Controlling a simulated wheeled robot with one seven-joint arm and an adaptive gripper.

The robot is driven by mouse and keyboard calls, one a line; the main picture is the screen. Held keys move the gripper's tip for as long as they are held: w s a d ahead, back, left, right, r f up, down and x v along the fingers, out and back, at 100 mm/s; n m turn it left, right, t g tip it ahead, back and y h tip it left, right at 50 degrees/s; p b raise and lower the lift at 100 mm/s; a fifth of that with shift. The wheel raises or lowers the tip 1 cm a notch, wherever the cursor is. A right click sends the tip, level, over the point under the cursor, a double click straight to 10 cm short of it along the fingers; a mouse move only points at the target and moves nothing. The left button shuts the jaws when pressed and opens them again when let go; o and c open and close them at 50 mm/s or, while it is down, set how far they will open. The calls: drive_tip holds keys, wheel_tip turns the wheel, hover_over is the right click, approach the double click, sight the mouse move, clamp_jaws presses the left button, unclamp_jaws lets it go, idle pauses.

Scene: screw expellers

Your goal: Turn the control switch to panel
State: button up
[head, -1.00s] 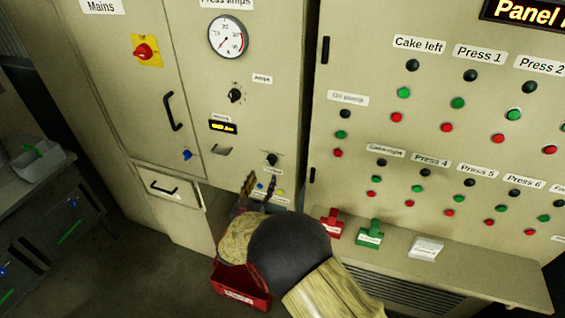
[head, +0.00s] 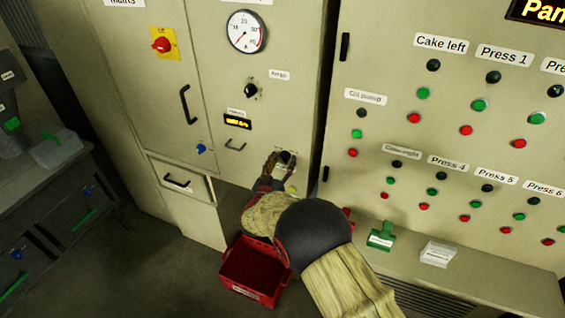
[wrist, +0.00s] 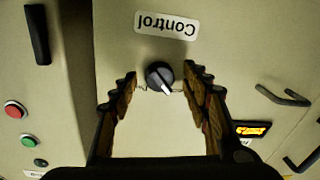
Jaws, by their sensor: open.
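The control switch (wrist: 159,76) is a black rotary knob with a white pointer line, below an upside-down "Control" label (wrist: 166,24) in the wrist view. In the head view the knob (head: 287,158) shows at the lower part of the cabinet, partly behind my fingers. My gripper (wrist: 160,82) is open, with one finger on each side of the knob in the wrist view. I see gaps between the fingers and the knob; contact is not visible. In the head view my gripper (head: 278,165) is at the cabinet face, its fingertips partly hidden by the hand.
A gauge (head: 246,31) and an amps knob (head: 251,90) are above on the same cabinet. A red bin (head: 253,270) stands below.

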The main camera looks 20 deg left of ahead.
drive_tip(key=shift+c, duration=1.1)
drive_tip(key=c, duration=0.9)
drive_tip(key=shift+c, duration=0.2)
drive_tip(key=shift+f+m+b, duration=0.1)
drive_tip(key=shift+m+b, duration=0.3)
drive_tip(key=shift+b, duration=0.15)
drive_tip(key=m+b, duration=0.2)
drive_tip(key=b, duration=0.1)
drive_tip(key=shift+f+m+b, duration=0.2)
drive_tip(key=shift+m+b, duration=0.1)
drive_tip(key=shift+m, duration=0.1)
drive_tip(key=m+b, duration=0.5)
drive_tip(key=b, duration=0.1)
drive_tip(key=shift+a+m+t, duration=0.1)
drive_tip(key=shift+m+t, duration=0.2)
drive_tip(key=shift+m, duration=0.1)
drive_tip(key=m+h+b, duration=0.1)
drive_tip(key=m+b, duration=0.4)
drive_tip(key=b, duration=0.1)
drive_tip(key=shift+f+m, duration=0.1)
drive_tip(key=shift+m, duration=0.2)
drive_tip(key=m+b, duration=0.3)
drive_tip(key=shift+m, duration=0.3)
drive_tip(key=shift+r+h+b, duration=0.2)
drive_tip(key=shift+h+b, duration=0.1)
drive_tip(key=shift+b, duration=0.15)
